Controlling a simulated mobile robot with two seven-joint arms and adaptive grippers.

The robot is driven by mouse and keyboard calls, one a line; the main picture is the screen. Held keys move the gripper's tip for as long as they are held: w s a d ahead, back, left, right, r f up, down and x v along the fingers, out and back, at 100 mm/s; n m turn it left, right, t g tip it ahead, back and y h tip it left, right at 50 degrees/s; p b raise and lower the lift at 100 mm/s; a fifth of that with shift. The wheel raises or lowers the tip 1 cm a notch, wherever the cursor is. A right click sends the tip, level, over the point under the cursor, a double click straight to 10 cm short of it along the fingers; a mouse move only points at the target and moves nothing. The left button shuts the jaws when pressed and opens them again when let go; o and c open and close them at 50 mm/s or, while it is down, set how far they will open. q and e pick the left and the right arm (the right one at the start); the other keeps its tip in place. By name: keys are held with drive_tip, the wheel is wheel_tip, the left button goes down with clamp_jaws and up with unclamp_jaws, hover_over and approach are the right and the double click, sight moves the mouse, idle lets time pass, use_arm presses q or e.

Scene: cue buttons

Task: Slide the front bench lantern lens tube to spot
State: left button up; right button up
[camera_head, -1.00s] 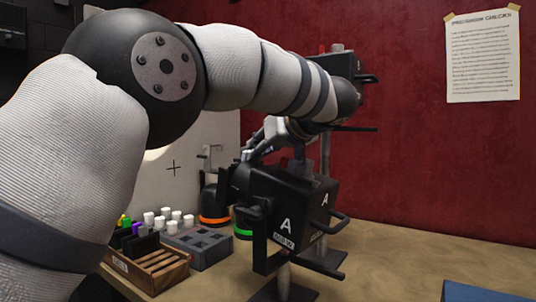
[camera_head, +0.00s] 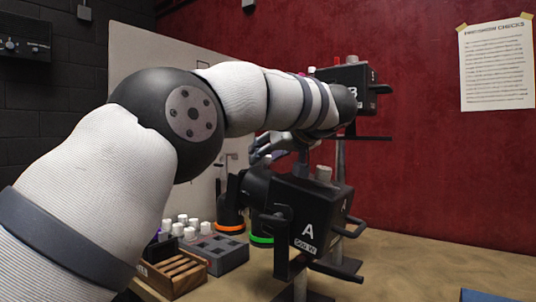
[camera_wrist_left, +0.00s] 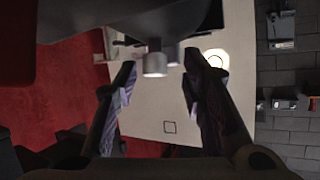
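The front bench lantern (camera_head: 322,222) is a black box marked A on a stand. Its short dark lens tube (camera_head: 256,186) points left toward the white board. A grey knob (camera_head: 324,173) stands on top of the box. My left gripper (camera_head: 262,150) is just above and behind the lens tube, partly hidden by the lantern and my arm. In the left wrist view its fingers (camera_wrist_left: 160,62) are apart, with a pale grey knob (camera_wrist_left: 155,64) showing between the tips. I cannot tell whether they touch it. My right gripper is not in view.
A second lantern (camera_head: 353,78) marked B stands higher behind. The white board (camera_head: 135,60) bears a bright light spot (camera_wrist_left: 216,58).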

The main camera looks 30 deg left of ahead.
use_arm(q)
drive_tip(key=v, duration=1.2)
